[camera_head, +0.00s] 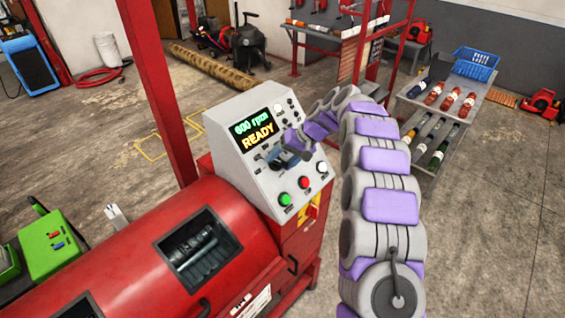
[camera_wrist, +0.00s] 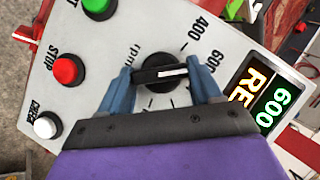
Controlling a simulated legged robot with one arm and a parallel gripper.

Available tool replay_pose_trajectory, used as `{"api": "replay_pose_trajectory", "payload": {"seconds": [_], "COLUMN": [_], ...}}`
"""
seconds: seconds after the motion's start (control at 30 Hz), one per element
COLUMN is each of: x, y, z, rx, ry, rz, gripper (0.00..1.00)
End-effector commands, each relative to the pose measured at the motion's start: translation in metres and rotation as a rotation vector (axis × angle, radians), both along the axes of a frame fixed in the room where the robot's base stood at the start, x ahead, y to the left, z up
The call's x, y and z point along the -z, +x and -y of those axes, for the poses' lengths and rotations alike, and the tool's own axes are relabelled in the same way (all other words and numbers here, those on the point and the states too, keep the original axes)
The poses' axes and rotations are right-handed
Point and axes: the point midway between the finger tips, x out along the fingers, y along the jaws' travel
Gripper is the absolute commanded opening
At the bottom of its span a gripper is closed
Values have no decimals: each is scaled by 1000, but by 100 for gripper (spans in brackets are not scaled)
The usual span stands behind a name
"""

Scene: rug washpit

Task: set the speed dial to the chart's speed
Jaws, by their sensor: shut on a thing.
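The speed dial (camera_wrist: 160,86) is a black round knob with a white pointer line, on the grey control panel (camera_wrist: 205,38). My gripper (camera_wrist: 160,78) has its two blue fingers closed on the dial's raised bar, one at each end. Marks 400 and 600 and the word rpm stand around the dial; other marks are hidden by the gripper. The display (camera_head: 256,131) reads 600 rpm and READY. In the head view my gripper (camera_head: 281,156) covers the dial. No speed chart can be read in these frames.
Green (camera_head: 285,199), red (camera_head: 304,182) and white (camera_head: 322,167) buttons sit below the dial. A red post (camera_head: 160,90) stands behind the machine. A red drum (camera_head: 140,262) with a square opening lies left. A cart with bottles (camera_head: 412,157) stands right.

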Motion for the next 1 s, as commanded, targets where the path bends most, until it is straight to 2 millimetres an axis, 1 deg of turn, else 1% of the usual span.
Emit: {"api": "replay_pose_trajectory", "payload": {"seconds": [0.03,0.6,1.0], "x": [3,2,3], "y": [-2,-3,-4], "z": [0,-2,-3], "rx": [-31,-349,-453], "ry": [-24,-256,-330], "rz": [22,317,413], "gripper": [33,33,33]}}
